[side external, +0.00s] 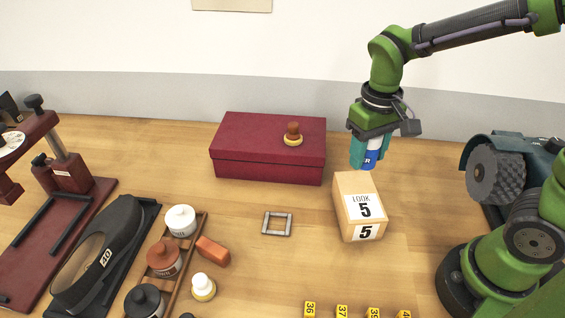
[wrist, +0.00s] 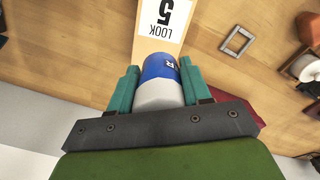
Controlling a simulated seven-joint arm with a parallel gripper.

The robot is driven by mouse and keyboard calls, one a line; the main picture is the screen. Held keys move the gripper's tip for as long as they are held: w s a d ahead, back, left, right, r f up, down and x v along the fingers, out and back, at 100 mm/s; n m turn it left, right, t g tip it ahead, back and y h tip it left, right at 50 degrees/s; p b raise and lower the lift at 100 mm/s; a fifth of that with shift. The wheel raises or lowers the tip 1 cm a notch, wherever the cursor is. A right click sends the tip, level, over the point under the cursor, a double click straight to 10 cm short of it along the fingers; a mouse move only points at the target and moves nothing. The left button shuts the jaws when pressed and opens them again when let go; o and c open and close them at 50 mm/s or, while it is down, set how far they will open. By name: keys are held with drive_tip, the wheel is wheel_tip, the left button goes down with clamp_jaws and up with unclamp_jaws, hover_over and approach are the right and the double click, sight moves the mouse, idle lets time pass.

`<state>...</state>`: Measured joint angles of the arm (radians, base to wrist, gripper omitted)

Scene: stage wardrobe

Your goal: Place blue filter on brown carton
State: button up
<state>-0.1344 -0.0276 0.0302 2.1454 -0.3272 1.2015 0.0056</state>
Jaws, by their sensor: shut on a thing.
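The blue filter is a small cylinder with a blue band and a pale grey-white end. In the side view the blue filter (side external: 371,159) sits between the teal fingers of my gripper (side external: 370,152). In the wrist view the blue filter (wrist: 160,66) is gripped on both sides by the fingers of my gripper (wrist: 160,82). The brown carton (side external: 352,185), labelled "LOOK 5", stands on the table just below and in front of the filter. The carton (wrist: 147,45) also shows beyond the filter in the wrist view. I cannot tell whether filter and carton touch.
A dark red box (side external: 268,165) with a small stamp (side external: 293,135) on it stands left of the carton. A grey square frame (side external: 277,223) lies nearby. Bottles in a wooden rack (side external: 190,240) are further left. A dark grey roller (side external: 497,174) stands to the right.

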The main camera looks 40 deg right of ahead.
sight(368, 167)
drive_tip(key=f, duration=0.3)
drive_tip(key=shift+s+f, duration=0.3)
drive_tip(key=shift+s, duration=0.05)
drive_tip(key=shift+f, duration=2.2)
drive_tip(key=shift+f, duration=0.2)
drive_tip(key=o, duration=1.1)
drive_tip(key=shift+r, duration=0.15)
